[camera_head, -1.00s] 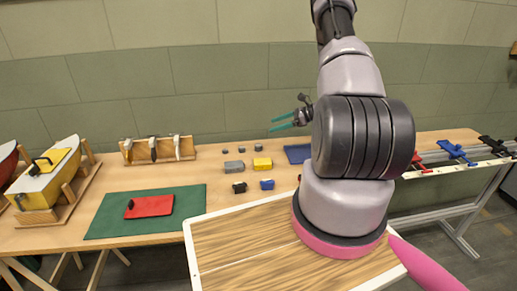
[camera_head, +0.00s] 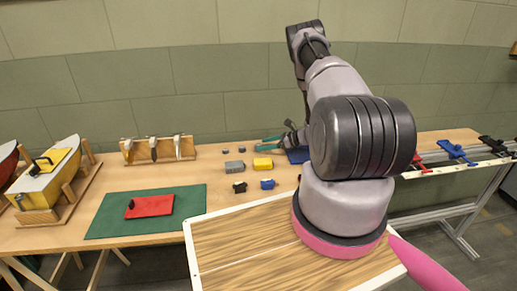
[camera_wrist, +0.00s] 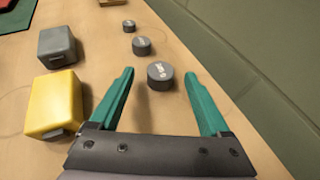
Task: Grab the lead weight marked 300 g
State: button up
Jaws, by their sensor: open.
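Three round dark grey weights stand in a row on the wooden table. In the wrist view the nearest and largest-looking weight (camera_wrist: 160,74) has a pale marking on top, too small to read surely. The middle weight (camera_wrist: 141,46) and the far weight (camera_wrist: 129,26) lie beyond it. In the head view two weights (camera_head: 226,150) (camera_head: 241,149) show; the third is hidden behind my fingers. My gripper (camera_head: 261,143) is open and empty, low over the right end of the row. In the wrist view its teal fingertips (camera_wrist: 159,75) frame the nearest weight, with no visible contact.
A grey block (camera_head: 234,165) and a yellow block (camera_head: 262,163) sit in front of the weights, left of my gripper in the wrist view. A black item (camera_head: 239,187) and a blue item (camera_head: 267,184) are nearer. A green wall (camera_wrist: 225,45) rises behind the table.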

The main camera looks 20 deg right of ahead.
jog(key=shift+x, duration=0.95)
jog(key=shift+c, duration=0.2)
grip_shut()
